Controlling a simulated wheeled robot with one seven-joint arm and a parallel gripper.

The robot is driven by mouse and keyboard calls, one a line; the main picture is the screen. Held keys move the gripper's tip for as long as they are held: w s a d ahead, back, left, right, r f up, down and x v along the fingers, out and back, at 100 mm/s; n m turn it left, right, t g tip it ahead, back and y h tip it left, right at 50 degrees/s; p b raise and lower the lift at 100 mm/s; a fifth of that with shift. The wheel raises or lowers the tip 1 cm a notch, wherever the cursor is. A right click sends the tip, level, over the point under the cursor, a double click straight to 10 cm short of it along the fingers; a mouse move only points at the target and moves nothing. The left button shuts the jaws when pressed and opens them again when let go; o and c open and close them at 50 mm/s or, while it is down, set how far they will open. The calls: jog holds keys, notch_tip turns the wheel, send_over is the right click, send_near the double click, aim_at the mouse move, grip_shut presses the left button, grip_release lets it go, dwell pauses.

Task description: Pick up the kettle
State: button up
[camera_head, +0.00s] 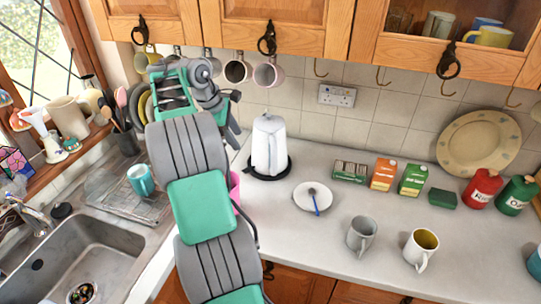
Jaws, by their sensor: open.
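The white kettle (268,146) stands upright on its round black base (262,174) on the worktop, near the tiled back wall. Its handle side faces the front. My arm rises from the bottom of the picture, left of the kettle, in green and grey segments. My gripper (236,122) is at the arm's far end, up and left of the kettle and apart from it. The gripper is partly hidden by the arm, and its fingers are hard to make out. Nothing shows held in it.
Mugs hang under the wall cupboards (285,22) close to my gripper. A white plate with a spoon (313,197) lies right of the kettle. A grey mug (361,235) and a white mug (421,249) stand in front. The sink (80,262) is at left. Worktop before the kettle is clear.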

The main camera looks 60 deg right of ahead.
jog(key=n+g+y, duration=0.1)
jog(key=n, duration=0.1)
send_over(272, 161)
jog(key=w+a, duration=0.1)
jog(key=w, duration=0.1)
notch_tip(272, 161, down, 8)
jog(key=shift+x, duration=3.2)
jog(key=shift+w+d, duration=0.1)
jog(key=c, duration=1)
grip_shut()
jog(key=shift+d+r, duration=0.1)
